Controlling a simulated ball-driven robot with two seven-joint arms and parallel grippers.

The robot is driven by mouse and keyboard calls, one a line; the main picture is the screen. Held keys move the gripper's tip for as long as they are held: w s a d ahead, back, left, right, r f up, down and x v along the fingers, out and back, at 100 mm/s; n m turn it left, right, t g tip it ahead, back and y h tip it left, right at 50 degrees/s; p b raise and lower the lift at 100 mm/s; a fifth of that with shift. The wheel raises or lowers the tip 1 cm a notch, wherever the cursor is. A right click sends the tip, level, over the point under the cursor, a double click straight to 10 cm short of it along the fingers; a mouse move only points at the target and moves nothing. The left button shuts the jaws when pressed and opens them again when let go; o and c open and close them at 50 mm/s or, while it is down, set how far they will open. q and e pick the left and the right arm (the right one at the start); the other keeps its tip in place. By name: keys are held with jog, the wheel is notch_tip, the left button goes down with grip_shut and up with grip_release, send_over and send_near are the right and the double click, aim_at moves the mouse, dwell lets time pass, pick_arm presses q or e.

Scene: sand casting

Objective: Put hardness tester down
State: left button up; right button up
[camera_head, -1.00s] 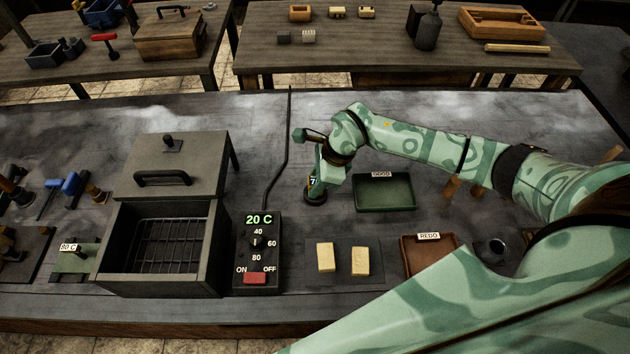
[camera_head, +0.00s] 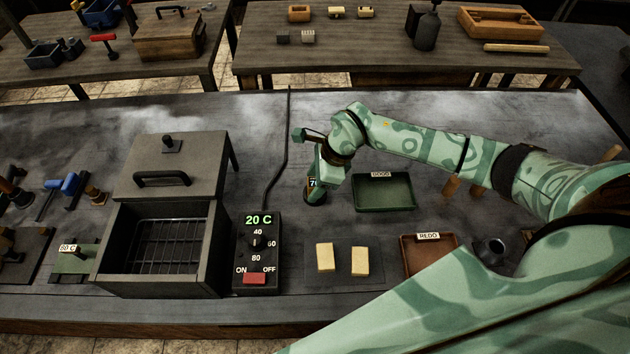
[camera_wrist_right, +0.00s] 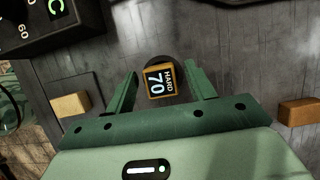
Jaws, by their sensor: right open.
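The hardness tester (camera_head: 315,194) stands on the dark table, left of the green GOOD tray (camera_head: 384,193). In the right wrist view the tester (camera_wrist_right: 161,82) shows an orange-framed display reading HARD 70 above a dark round body. My right gripper (camera_wrist_right: 159,77) is open, with one finger on each side of the tester and a visible gap on both sides. In the head view my right gripper (camera_head: 320,180) is right at the tester and partly hides it. My left gripper is in neither view.
Two pale blocks (camera_head: 326,257) lie on a mat in front. The REDO tray (camera_head: 418,262) is at front right.

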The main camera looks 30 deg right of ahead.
jog(key=p+v, duration=0.1)
jog(key=v, duration=1.1)
jog(key=shift+p, duration=0.4)
